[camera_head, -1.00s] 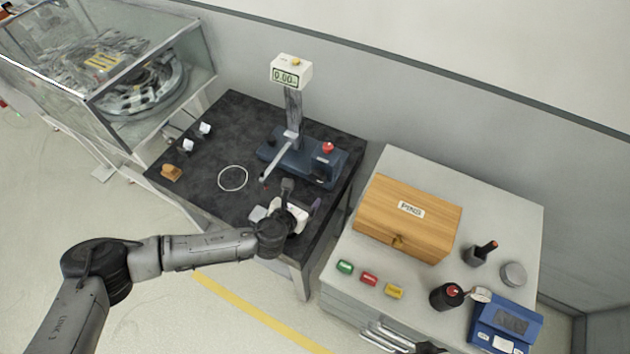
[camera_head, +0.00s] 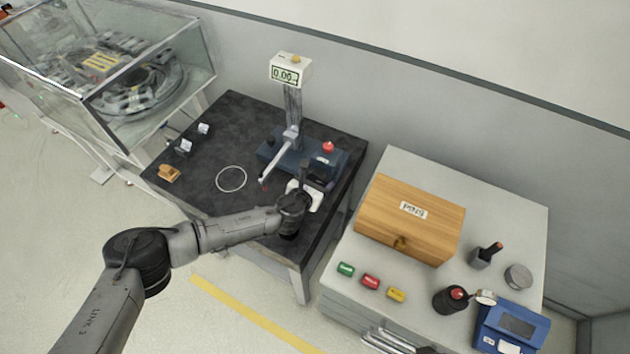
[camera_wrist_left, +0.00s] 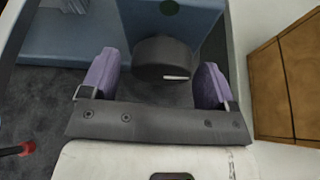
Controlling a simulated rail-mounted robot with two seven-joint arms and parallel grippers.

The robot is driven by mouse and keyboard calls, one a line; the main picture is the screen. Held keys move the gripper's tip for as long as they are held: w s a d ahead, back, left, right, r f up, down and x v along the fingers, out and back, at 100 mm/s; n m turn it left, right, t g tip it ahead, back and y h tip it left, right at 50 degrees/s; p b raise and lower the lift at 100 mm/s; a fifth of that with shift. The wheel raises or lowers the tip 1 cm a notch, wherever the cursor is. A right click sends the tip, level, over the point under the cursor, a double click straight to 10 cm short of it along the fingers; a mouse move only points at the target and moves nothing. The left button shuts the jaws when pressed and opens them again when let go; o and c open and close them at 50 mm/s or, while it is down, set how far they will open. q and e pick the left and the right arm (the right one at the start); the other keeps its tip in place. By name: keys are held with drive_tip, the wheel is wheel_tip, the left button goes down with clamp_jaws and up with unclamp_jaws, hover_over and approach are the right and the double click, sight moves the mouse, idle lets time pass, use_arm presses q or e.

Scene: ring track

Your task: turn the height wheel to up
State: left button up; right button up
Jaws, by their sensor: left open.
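The height gauge has a blue base (camera_head: 290,150), an upright column and a display reading 0.00 (camera_head: 286,73). The height wheel (camera_wrist_left: 162,57) is a black round knob with a white mark on its near face, toward the right. It stands against the blue base in the left wrist view. My left gripper (camera_wrist_left: 155,82) is open, with one purple finger on each side of the wheel and visible gaps between. In the head view my left gripper (camera_head: 311,180) is at the base's near right end and hides the wheel. My right gripper does not show clearly.
A thin white ring (camera_head: 231,179) lies on the black table (camera_head: 225,125). The gauge's arm (camera_head: 276,163) reaches out left of my gripper. A red button (camera_head: 328,147) sits on the base. A wooden box (camera_head: 437,233) stands on the cabinet to the right.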

use_arm(q)
drive_tip(key=c, duration=0.9)
drive_tip(key=shift+n+g+h+p, duration=0.35)
drive_tip(key=shift+n+h, duration=0.35)
drive_tip(key=shift+n, duration=0.2)
drive_tip(key=shift+n+g+h, duration=0.25)
drive_tip(key=shift+n+h, duration=0.55)
drive_tip(key=shift+n, duration=0.5)
